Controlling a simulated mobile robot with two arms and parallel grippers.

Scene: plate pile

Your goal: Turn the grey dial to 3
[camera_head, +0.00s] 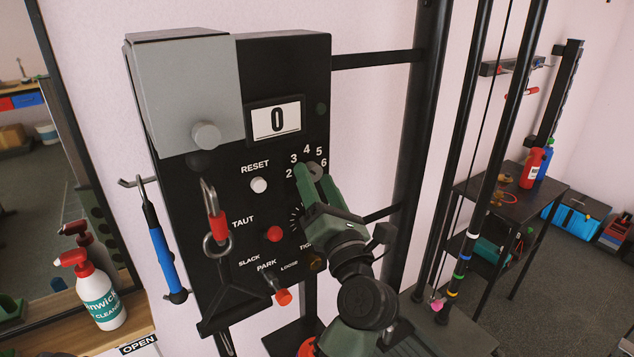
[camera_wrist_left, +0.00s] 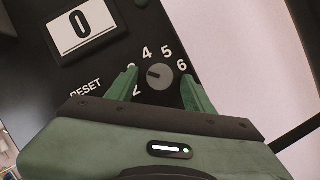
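The grey dial (camera_wrist_left: 160,77) is on the black panel, ringed by white numbers. In the head view the dial (camera_head: 314,170) is partly covered by my left gripper (camera_head: 312,168). In the left wrist view my left gripper (camera_wrist_left: 158,75) is open, one finger on each side of the dial, with gaps showing. The dial's dark mark points left, toward the left finger. That finger hides the 3 in this view, so I cannot tell the exact setting. The 3 (camera_head: 293,158) shows in the head view. My right gripper is not in view.
The panel also has a counter reading 0 (camera_head: 278,120), a RESET button (camera_head: 259,185), a red button (camera_head: 274,234) and a red-tipped lever (camera_head: 283,297). A carabiner with a red sleeve (camera_head: 216,222) hangs left of them. A black post (camera_head: 418,110) stands to the right.

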